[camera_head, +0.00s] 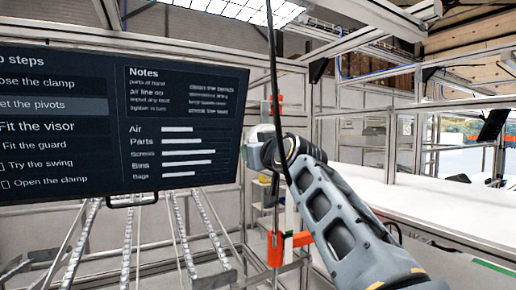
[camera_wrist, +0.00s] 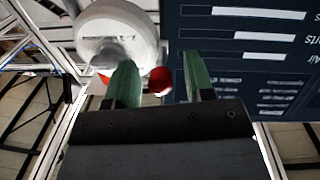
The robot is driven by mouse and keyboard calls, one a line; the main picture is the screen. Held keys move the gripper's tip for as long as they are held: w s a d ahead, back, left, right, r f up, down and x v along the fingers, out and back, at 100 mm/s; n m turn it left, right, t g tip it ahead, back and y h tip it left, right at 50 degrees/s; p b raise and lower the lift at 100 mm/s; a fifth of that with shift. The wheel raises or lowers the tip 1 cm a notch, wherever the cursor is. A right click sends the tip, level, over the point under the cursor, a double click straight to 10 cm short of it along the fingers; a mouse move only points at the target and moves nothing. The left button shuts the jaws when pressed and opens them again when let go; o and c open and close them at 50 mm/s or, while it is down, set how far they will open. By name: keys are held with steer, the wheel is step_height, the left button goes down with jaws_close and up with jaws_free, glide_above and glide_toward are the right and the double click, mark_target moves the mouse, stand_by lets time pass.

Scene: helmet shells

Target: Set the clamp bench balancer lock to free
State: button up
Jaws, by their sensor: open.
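A round white housing, which looks like the balancer (camera_wrist: 117,32), fills the upper left of the wrist view. A red ball knob (camera_wrist: 159,80), perhaps the lock's handle, shows right beside it. My gripper (camera_wrist: 159,62) is open, with its two green fingers on either side of the knob in the picture. I cannot tell whether either finger touches it. In the head view a pale rounded part (camera_head: 259,146) shows at the end of my arm, possibly the same housing. My fingers are hidden there, and the lock's setting cannot be read.
A dark step-and-notes board (camera_head: 110,125) hangs at left, close to my wrist; it also shows in the wrist view (camera_wrist: 235,75). A black cable (camera_head: 273,60) hangs in front of my arm. An orange bracket (camera_head: 275,250) is below. A white bench top (camera_head: 440,210) lies at right.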

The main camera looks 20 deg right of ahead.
jaws_close()
stand_by(0.5)
